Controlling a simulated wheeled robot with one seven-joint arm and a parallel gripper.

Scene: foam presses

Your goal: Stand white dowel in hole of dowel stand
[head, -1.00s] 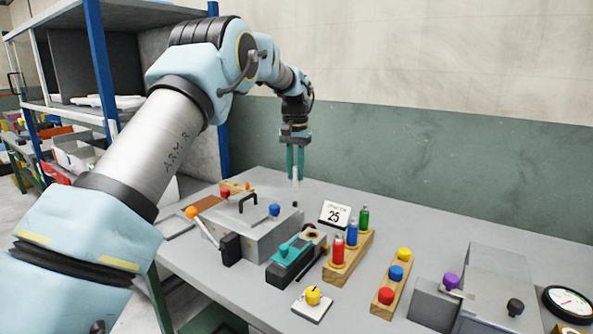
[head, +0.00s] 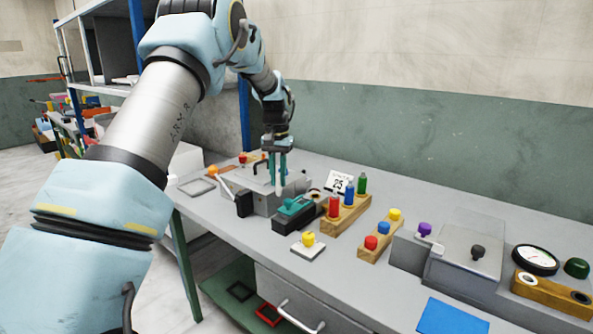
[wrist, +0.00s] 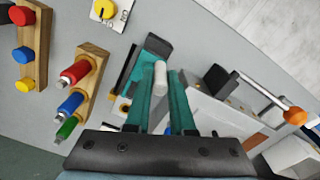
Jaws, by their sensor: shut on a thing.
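My gripper (head: 280,174) has teal fingers and points down above the left part of the table, in front of the grey box with the handle. It is shut on the white dowel (head: 279,191), which hangs upright below the fingertips. In the wrist view the dowel (wrist: 160,76) sticks out between the two fingers (wrist: 163,98). At the right edge of the head view is a wooden block (head: 545,287) with round openings in its top. It may be the dowel stand, but I cannot tell for certain. My gripper is far to its left.
Near my gripper stand a teal-topped clamp (head: 295,210), a grey box (head: 262,187) and a rack (head: 345,215) of red, blue and green bottles. Farther right are a coloured-knob block (head: 378,240), a grey press (head: 470,250), a gauge (head: 535,259) and a blue mat (head: 452,316).

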